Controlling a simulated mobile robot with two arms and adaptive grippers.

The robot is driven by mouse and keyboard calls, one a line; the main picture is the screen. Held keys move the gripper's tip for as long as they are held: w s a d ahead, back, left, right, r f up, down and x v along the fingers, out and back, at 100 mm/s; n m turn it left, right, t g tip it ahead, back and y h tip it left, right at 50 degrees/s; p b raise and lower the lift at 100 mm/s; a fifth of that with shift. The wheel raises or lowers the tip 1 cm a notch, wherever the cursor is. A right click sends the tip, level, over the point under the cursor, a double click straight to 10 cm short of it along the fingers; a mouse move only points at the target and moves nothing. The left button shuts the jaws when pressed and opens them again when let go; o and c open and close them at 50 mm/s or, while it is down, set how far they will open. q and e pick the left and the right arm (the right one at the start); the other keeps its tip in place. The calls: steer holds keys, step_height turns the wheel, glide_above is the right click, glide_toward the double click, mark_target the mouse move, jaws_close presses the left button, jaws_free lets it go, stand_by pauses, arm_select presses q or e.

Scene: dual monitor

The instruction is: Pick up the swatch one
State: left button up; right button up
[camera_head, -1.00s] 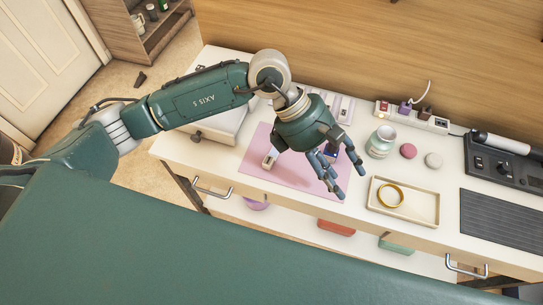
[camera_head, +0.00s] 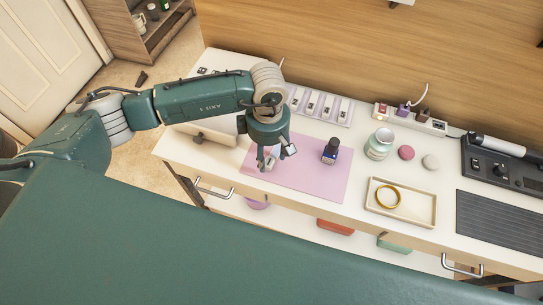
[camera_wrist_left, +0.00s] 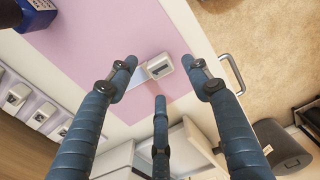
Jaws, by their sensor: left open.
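The swatch (camera_head: 268,164), a small white piece, lies on the pink mat (camera_head: 315,184) near its left edge. My left gripper (camera_head: 277,157) is above it and partly hides it in the head view. In the left wrist view the swatch (camera_wrist_left: 160,67) lies between the spread fingertips of the left gripper (camera_wrist_left: 164,70), near the mat's edge. The fingers are open and hold nothing. Whether they touch the swatch I cannot tell. My right gripper is not in view.
A dark-capped blue bottle (camera_head: 331,152) stands on the mat to the right. A rack of several similar swatches (camera_head: 320,106) lies behind. A jar (camera_head: 380,144) and a tray (camera_head: 428,208) with a gold ring stand further right. The mat's middle is clear.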

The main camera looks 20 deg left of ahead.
mark_target(269, 161)
arm_select(q)
steer(key=shift+f, duration=1.5)
steer(key=shift+s, duration=0.1)
steer(key=c, duration=1.1)
steer(key=shift+o, duration=0.2)
steer(key=shift+r, duration=0.1)
